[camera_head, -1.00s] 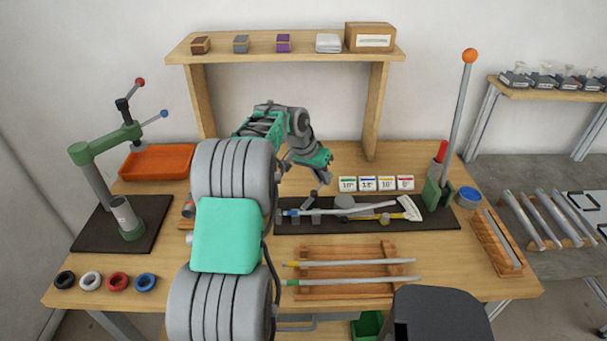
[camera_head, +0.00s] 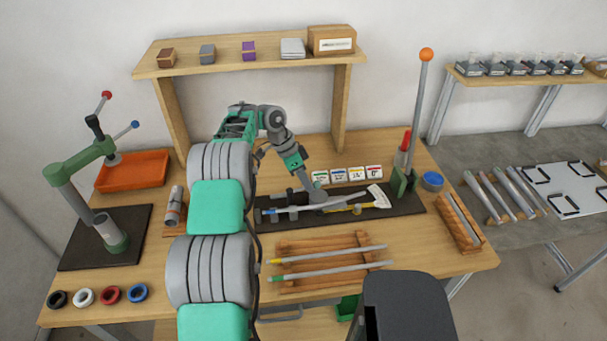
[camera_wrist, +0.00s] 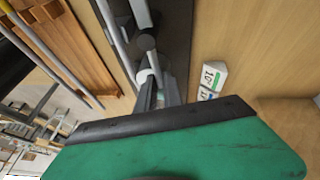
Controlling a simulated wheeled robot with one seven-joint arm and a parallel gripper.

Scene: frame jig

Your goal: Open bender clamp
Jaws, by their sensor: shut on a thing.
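My gripper (camera_head: 316,192) reaches down to the bender from behind and is shut on a small part there. In the wrist view, the fingers (camera_wrist: 160,92) close beside a pale round piece (camera_wrist: 145,76) and a grey post (camera_wrist: 145,42). The gripped part is mostly hidden, so I cannot tell its exact shape or the clamp's state.
A tall lever with an orange ball (camera_head: 426,55) and a red handle (camera_head: 406,140) rise from a green block (camera_head: 402,183) at the right. Label cards (camera_head: 346,175) stand close behind the plate. A wooden rack with rods (camera_head: 325,240) lies in front. A shelf (camera_head: 250,63) spans the back.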

